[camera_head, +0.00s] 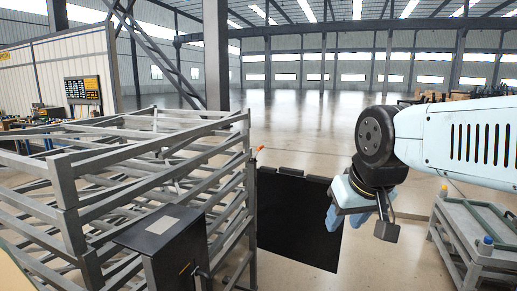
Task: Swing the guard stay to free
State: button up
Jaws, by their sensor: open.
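A dark flat panel (299,222), which looks like the guard, stands upright beside the grey metal frame. A small orange-tipped piece (259,149) sticks up at the frame's corner post near the panel's upper left. It may be the guard stay, but it is too small to tell its position. My gripper (333,218) hangs from my arm at the right, its pale blue fingers pointing down. It overlaps the panel's right edge in the picture and is well to the right of the orange-tipped piece. It is open, with nothing seen in it. Whether it touches the panel cannot be told.
The grey barred frame (68,205) fills the left side, with a dark box (160,232) at its front. A metal cart (478,250) with blue and orange knobs stands at the lower right. Open concrete floor (300,125) lies behind the panel.

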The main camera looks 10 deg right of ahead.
aim_at(261, 147)
jog(key=z, duration=0.2)
jog(key=i, duration=2.15)
jog(key=u, duration=0.4)
